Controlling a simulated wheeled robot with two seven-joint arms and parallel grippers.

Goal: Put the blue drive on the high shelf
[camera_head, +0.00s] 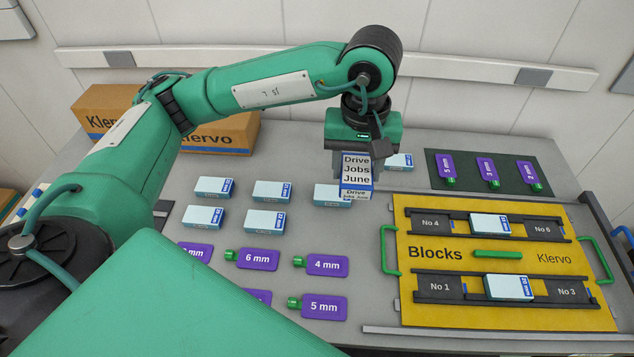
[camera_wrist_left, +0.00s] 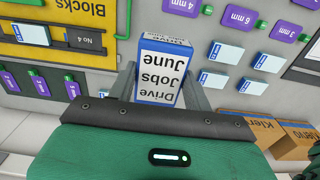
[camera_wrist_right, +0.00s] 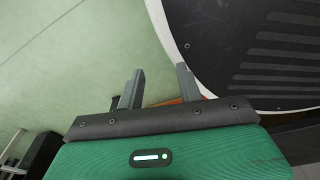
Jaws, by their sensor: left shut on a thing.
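The blue drive (camera_head: 356,169) is a small blue box with a white label reading "Drive Jobs June". My left gripper (camera_head: 352,176) is shut on it and holds it over the table, label facing the head camera. The left wrist view shows the drive (camera_wrist_left: 158,72) between the two grey fingers of the left gripper (camera_wrist_left: 160,85). My right gripper (camera_wrist_right: 160,72) shows only in its own wrist view, fingers apart, with nothing between them. I cannot make out a high shelf in any view.
Several white-and-blue boxes (camera_head: 271,191) and purple tags (camera_head: 251,259) lie on the grey table (camera_head: 350,245). A yellow "Blocks" board (camera_head: 430,225) with green handles is at right, a dark mat (camera_head: 510,191) behind it. Cardboard boxes (camera_head: 228,138) stand at the back left.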

